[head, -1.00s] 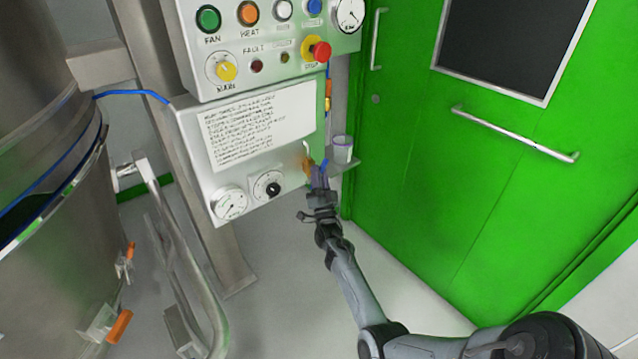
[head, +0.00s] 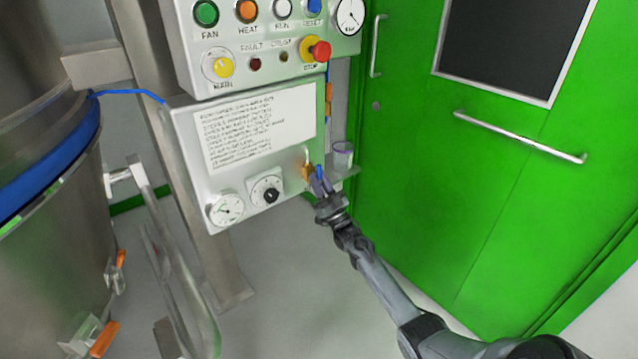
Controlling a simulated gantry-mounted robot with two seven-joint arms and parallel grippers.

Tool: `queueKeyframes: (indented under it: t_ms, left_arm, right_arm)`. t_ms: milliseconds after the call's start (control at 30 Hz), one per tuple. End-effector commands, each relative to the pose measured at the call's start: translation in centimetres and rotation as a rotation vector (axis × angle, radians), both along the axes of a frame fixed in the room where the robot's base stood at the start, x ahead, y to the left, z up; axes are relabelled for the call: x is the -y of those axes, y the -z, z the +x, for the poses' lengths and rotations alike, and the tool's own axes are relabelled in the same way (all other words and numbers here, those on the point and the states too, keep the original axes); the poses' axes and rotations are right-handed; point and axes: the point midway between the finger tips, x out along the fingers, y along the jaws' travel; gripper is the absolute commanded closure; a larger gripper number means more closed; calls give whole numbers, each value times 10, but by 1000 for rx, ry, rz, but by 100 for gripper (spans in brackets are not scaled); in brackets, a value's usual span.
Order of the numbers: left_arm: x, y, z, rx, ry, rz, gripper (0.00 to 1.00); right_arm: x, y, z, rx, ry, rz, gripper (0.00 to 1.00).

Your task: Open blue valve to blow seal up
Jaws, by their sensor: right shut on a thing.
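The blue valve (head: 320,172) is at the right edge of the lower grey panel, by a brass fitting (head: 307,170). Only a small part of its blue handle shows past my fingers. My right gripper (head: 318,184) is at the valve, shut on the handle. The seal (head: 45,165) is a thick blue band around the steel vessel (head: 45,250) at the left, bulging in the joint. A thin blue hose (head: 130,93) runs from the vessel to the panel. My left gripper is not in view.
The lower panel (head: 190,150) carries a notice, a round gauge (head: 226,210) and a dial with a black knob (head: 266,191). Above are buttons and a red stop knob (head: 320,51). A clear cup (head: 342,155) stands close beside my right gripper. A green door (head: 430,200) is at the right.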

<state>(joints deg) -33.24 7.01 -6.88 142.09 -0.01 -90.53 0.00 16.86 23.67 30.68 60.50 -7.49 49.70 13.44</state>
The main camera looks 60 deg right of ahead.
Motion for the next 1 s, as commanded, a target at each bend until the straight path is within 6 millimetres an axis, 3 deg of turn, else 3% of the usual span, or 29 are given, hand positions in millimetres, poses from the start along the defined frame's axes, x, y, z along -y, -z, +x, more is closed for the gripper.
queueKeyframes:
  t_ms: [367, 400, 533, 1000]
  left_arm:
    - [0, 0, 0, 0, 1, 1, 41]
    - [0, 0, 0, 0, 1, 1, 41]
    - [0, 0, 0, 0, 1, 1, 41]
    - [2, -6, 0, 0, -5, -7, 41]
  right_arm:
    - [0, -3, 0, 4, 1, -9, 100]
    - [0, -3, 0, 4, 1, -9, 73]
    - [0, -3, 0, 3, 1, -8, 55]
    - [-3, 7, -8, -2, 1, -5, 55]
